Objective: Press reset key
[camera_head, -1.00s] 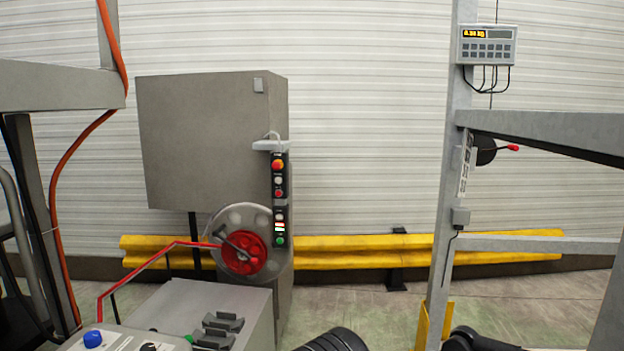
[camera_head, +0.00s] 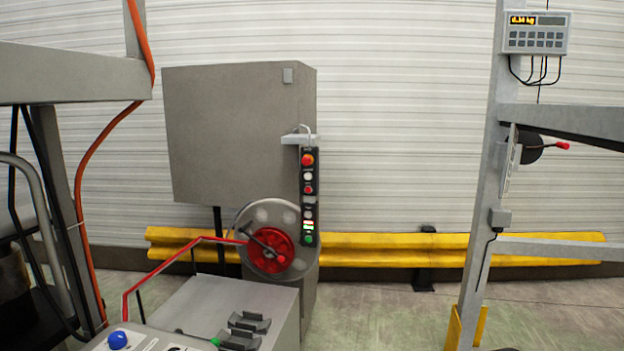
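A narrow black control panel (camera_head: 308,190) hangs on the right edge of a tall grey cabinet (camera_head: 238,130). It carries a red-orange knob (camera_head: 307,160) at its top, a white button (camera_head: 308,176), a red button (camera_head: 308,189), a small lit strip (camera_head: 308,225) and a green button (camera_head: 309,239). A blue button (camera_head: 117,340) sits on a grey console at the bottom left. A keypad display unit (camera_head: 536,34) is fixed high on a post at the right. Labels are too small to read, so I cannot tell which key is reset. My gripper is not in view.
A red handwheel (camera_head: 270,250) is on the cabinet's lower front. A red rail (camera_head: 165,268) and grey box (camera_head: 225,305) stand before it. A yellow barrier (camera_head: 390,248) runs along the wall. A grey frame post (camera_head: 487,170) stands right. Floor between cabinet and post is clear.

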